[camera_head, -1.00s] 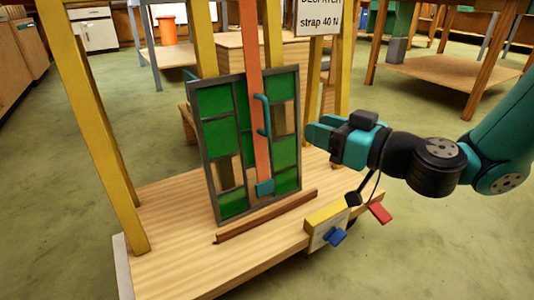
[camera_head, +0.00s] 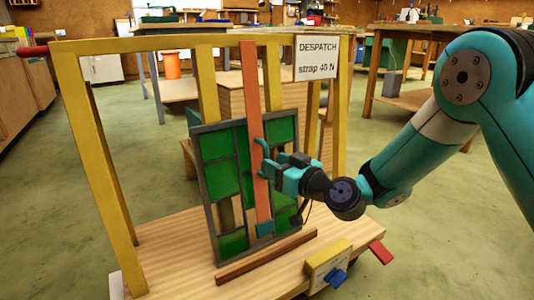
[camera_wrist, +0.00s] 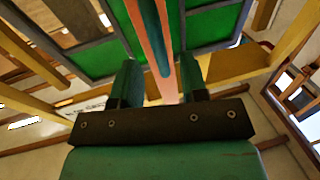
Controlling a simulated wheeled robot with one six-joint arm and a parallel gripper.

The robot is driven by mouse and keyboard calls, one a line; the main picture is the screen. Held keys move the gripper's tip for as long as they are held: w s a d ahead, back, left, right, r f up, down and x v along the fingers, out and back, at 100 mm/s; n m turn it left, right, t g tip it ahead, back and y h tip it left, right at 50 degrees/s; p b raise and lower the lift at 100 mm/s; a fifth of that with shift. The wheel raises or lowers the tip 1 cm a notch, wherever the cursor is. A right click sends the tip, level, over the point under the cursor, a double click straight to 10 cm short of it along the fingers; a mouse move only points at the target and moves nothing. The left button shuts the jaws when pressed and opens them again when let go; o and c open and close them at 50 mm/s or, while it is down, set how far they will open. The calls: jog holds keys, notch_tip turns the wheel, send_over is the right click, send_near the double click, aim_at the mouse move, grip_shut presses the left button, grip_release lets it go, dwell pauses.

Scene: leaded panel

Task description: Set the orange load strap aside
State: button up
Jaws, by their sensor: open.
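The orange load strap (camera_head: 251,90) runs down the front of the green leaded panel (camera_head: 221,178), from the yellow top rail to a teal end piece (camera_head: 265,228) near the panel's foot. My gripper (camera_head: 279,172) is open at the strap's right side, close to the handle. In the wrist view, the strap (camera_wrist: 166,70) and the teal handle lie in line with the gap between the fingers of my gripper (camera_wrist: 159,85). Contact cannot be told.
The yellow frame (camera_head: 150,43) stands on a wooden deck (camera_head: 180,255). A brown strip (camera_head: 266,257) lies along the panel's foot. A yellow box (camera_head: 328,262) with a blue part and a red pedal (camera_head: 380,252) are at the front right. A sign (camera_head: 317,58) reads "DESPATCH strap 40 N".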

aim_at(259, 152)
jog(key=shift+x, duration=1.9)
grip_shut()
